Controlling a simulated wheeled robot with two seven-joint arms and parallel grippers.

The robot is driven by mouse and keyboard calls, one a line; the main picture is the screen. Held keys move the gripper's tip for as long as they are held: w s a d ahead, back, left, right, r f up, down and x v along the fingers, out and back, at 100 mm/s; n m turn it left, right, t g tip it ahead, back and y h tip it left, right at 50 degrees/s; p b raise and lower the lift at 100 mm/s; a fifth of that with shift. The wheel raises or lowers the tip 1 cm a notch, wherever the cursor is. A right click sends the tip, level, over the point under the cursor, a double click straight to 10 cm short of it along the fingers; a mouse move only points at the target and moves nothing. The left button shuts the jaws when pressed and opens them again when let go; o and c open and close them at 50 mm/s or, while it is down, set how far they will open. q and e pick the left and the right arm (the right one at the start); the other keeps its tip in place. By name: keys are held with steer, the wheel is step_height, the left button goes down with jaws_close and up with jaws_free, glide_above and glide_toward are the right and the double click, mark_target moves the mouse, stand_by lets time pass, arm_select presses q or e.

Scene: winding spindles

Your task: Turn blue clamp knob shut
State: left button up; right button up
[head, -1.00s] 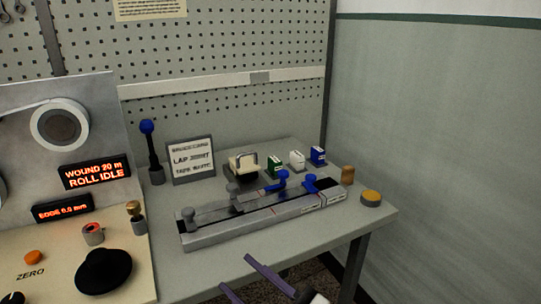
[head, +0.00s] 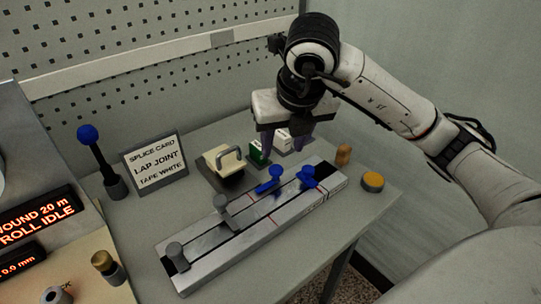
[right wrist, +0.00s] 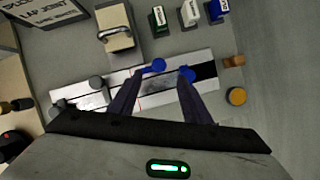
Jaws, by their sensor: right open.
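Two blue knobs stand on a long grey splicing block. The left blue knob (head: 275,171) has a blue arm slanting down to its left, and the right blue knob (head: 308,174) sits near the block's right end. I cannot tell from their look how tightly either is turned. My right gripper (head: 286,142) is open and points down above and behind the block, apart from both knobs. In the right wrist view, the left knob (right wrist: 153,66) lies by the left fingertip and the right knob (right wrist: 187,73) by the right fingertip. My left gripper is out of view.
Two grey knobs stand on the block's left part, one at its end (head: 176,251). A yellow button (head: 373,181) is at right.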

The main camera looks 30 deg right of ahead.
mark_target(276, 169)
steer(key=x, duration=0.9)
steer(key=shift+a+f, duration=0.1)
steer(key=shift+f, duration=0.25)
steer(key=c, duration=1)
